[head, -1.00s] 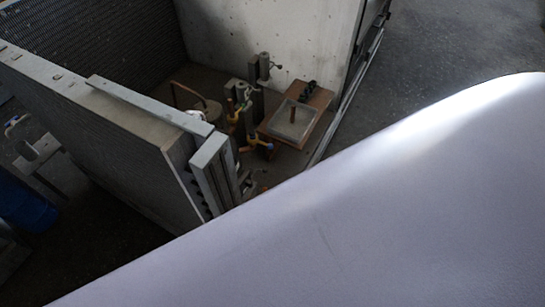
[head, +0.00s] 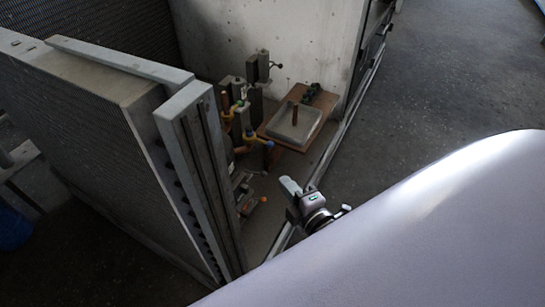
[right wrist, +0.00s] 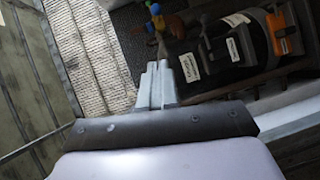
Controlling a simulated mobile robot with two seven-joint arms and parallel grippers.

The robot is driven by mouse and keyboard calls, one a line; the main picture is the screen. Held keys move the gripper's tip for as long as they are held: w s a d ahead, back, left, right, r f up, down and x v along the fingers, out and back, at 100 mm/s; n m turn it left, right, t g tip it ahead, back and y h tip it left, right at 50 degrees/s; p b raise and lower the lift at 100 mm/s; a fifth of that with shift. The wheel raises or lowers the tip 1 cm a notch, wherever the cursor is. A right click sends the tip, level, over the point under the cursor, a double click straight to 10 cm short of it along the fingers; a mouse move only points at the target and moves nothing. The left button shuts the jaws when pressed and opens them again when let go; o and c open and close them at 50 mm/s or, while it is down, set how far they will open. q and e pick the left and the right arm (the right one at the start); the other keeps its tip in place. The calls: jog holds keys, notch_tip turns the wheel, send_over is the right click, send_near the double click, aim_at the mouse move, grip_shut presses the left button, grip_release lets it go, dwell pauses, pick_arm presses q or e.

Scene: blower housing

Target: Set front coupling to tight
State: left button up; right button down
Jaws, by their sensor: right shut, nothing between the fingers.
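My right gripper (head: 290,187) is at the front opening of the housing, above its metal rail, with nothing held. In the right wrist view its two pale fingers (right wrist: 157,80) are shut together. Inside the housing stand fittings with a yellow-and-blue handle (head: 256,139) and, behind it, another yellow-and-orange handle (head: 235,110). The gripper is apart from both. A low device with an orange tip (head: 262,199) sits nearer the gripper. I cannot tell which fitting is the front coupling, and its setting is not readable. My left gripper is not in view.
A wooden board with a grey tray (head: 306,128) lies at the back. A thick panel with a metal edge frame (head: 190,115) stands on the left. A concrete wall (head: 290,40) closes the rear. The right wrist view shows labelled dark blocks (right wrist: 228,45) and an orange part (right wrist: 284,35).

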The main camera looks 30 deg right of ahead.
jog(key=b, duration=0.3)
send_near(269, 146)
jog(key=w+a, duration=0.3)
jog(key=w, duration=0.1)
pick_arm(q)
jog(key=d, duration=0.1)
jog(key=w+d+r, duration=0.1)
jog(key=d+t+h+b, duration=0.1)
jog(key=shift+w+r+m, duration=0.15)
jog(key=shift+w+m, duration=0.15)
pick_arm(e)
jog(key=w+d, duration=0.1)
jog(key=w+d+f, duration=0.1)
jog(key=shift+w+d, duration=0.25)
jog(key=shift+d, duration=0.05)
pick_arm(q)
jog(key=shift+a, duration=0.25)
pick_arm(e)
jog(key=shift+d, duration=0.15)
jog(key=shift+d, duration=0.1)
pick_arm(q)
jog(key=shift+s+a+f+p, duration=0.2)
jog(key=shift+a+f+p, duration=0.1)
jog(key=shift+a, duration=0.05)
pick_arm(e)
jog(key=shift+d, duration=0.15)
